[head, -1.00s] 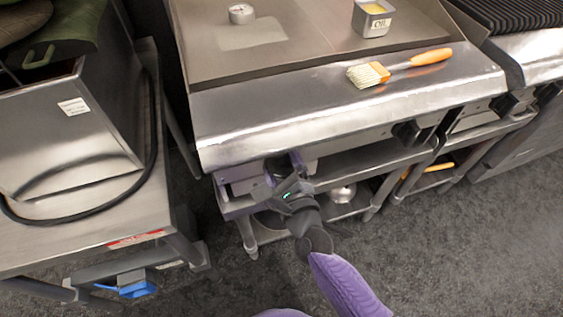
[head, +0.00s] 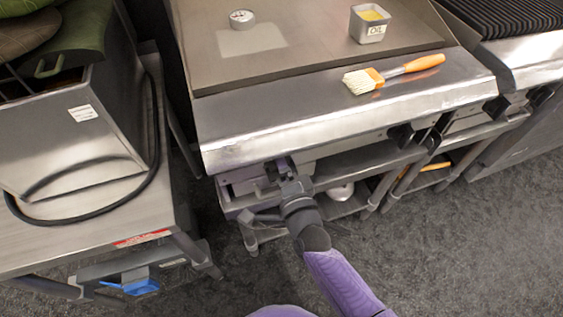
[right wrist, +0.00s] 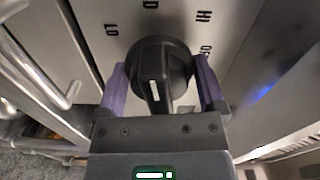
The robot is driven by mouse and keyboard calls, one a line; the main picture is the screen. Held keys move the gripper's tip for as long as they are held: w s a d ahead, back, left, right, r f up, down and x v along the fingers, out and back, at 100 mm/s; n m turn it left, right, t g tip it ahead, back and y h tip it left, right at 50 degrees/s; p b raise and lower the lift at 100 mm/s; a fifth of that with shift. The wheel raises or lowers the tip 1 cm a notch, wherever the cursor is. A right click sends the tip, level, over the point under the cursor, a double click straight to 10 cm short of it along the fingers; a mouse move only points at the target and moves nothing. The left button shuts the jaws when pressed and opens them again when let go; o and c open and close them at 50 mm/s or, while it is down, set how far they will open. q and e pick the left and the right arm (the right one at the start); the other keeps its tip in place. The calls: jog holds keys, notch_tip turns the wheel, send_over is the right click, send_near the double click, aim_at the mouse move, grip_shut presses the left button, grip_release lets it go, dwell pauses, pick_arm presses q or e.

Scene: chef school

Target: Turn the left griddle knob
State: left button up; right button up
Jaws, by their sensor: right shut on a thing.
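The left griddle knob (right wrist: 165,62) is round and black with a white line on its grip, and fills the middle of the right wrist view. The line runs nearly along the picture's upright, slightly tilted. My right gripper (head: 272,172) is at the left end of the griddle's front panel, below the steel front ledge. In the right wrist view its purple fingers stand on both sides of the knob, shut on it. In the head view the gripper mostly hides this knob. My left gripper is not in view.
The griddle (head: 300,125) carries a brush (head: 390,73), an oil container (head: 369,25) and a small round dial (head: 242,18). Another black knob (head: 402,135) is farther right on its front. A steel table (head: 100,223) stands at left. LO, HI and OFF-like marks surround the gripped knob.

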jog(key=n+p, duration=0.1)
jog(key=n, duration=0.4)
jog(key=shift+n, duration=0.3)
jog(key=n, duration=0.2)
jog(key=shift+n+p, duration=0.3)
jog(key=shift+p, duration=0.1)
jog(key=n, duration=0.2)
jog(key=shift+a+n, duration=0.1)
jog(key=shift+n, duration=0.7)
